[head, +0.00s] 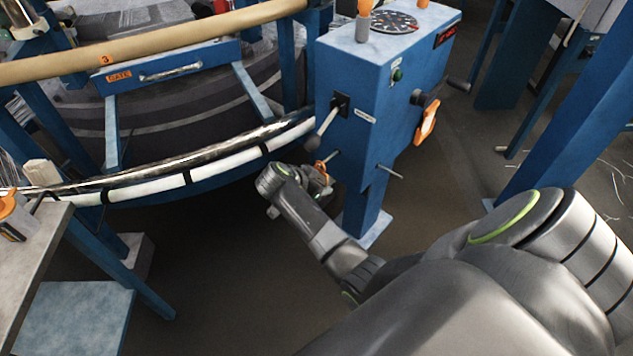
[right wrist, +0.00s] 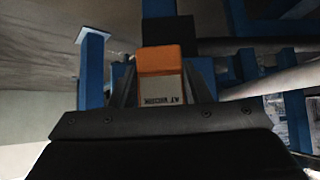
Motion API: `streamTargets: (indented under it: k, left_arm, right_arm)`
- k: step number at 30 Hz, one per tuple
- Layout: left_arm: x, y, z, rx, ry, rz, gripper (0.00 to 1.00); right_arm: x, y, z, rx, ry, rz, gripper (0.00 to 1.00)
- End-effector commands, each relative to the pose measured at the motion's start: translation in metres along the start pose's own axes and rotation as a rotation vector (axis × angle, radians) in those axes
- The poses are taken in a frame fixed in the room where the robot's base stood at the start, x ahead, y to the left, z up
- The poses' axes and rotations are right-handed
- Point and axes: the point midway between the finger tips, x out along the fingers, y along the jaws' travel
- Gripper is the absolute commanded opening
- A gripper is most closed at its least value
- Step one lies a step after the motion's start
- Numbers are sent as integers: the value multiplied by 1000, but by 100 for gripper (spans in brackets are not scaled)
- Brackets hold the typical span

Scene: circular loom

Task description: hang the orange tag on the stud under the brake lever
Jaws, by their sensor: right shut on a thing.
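The blue control box (head: 352,95) stands right of centre in the head view. The brake lever (head: 328,120), with a pale handle, sticks out of its left face. A short stud (head: 334,154) is below the lever. My right gripper (head: 318,186) is at the box, just below this stud. It is shut on the orange tag, whose orange part (head: 321,167) shows small beside the stud. In the right wrist view the tag (right wrist: 161,61) is between the fingers, orange above a white printed face. I cannot tell whether it is around the stud. My left gripper is out of view.
Another orange tag (head: 427,122) hangs on the box's right side. A second peg (head: 389,171) sticks out low on the box. The loom's curved rail (head: 225,162) runs to the left, and a tan bar (head: 150,50) crosses above. A table (head: 45,230) is at far left.

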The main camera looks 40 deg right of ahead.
Motion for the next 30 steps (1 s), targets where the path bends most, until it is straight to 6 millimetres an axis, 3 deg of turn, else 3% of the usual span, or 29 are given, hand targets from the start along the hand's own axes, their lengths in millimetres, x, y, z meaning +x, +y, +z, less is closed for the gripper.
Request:
streamTargets:
  k: [27,28,30]
  left_arm:
    - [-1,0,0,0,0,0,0]
    - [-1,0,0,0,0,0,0]
    - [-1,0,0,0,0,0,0]
  right_arm:
    - [6,0,1,-1,-1,1,16]
    - [6,0,1,-1,-2,1,44]
    - [6,0,1,-1,-2,1,53]
